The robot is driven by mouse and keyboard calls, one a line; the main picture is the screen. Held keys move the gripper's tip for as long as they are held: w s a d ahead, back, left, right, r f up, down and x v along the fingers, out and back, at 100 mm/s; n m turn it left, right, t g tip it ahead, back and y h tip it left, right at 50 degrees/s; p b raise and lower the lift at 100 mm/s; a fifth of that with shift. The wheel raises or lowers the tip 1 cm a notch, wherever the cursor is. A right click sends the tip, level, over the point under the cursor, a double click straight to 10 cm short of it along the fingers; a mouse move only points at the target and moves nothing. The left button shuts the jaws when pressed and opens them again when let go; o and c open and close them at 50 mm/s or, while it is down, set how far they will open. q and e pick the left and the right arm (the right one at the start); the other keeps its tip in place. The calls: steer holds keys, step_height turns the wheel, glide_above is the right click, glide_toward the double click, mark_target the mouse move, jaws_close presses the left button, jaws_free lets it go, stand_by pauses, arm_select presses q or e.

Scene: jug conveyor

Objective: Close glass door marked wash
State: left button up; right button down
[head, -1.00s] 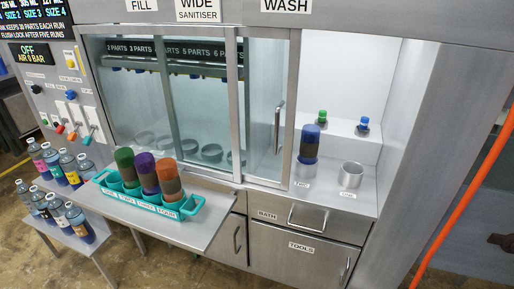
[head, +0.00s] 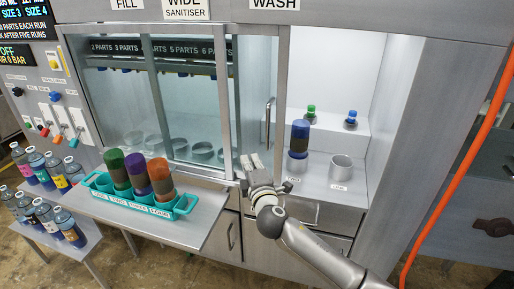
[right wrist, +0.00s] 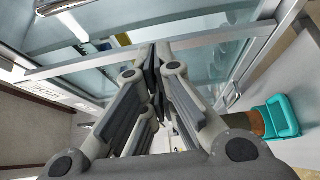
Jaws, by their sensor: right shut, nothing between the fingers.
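The WASH sign (head: 274,3) is on the cabinet's top edge. Below it, a framed glass door (head: 254,90) with a vertical metal handle (head: 268,122) stands at the left of the wash bay (head: 335,85). The bay's right part is open. My right gripper (head: 250,162) is in front of the door's lower part, left of and below the handle. I cannot tell if it touches the glass or frame. In the right wrist view its fingers (right wrist: 156,55) are together and empty, with glass and metal frame beyond. My left gripper is not in view.
Inside the bay are a dark blue jug (head: 299,135), a metal cup (head: 341,168) and small green- and blue-topped bottles. A teal rack (head: 185,205) with several jugs sits on a shelf at left. An orange hose (head: 462,170) hangs at right.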

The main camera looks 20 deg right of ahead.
steer(key=w+d+p, duration=0.3)
steer(key=w+d, duration=0.1)
steer(key=w, duration=0.2)
steer(key=shift+w, duration=0.2)
stand_by(0.4)
steer(key=shift+f, duration=0.1)
steer(key=shift+d, duration=0.1)
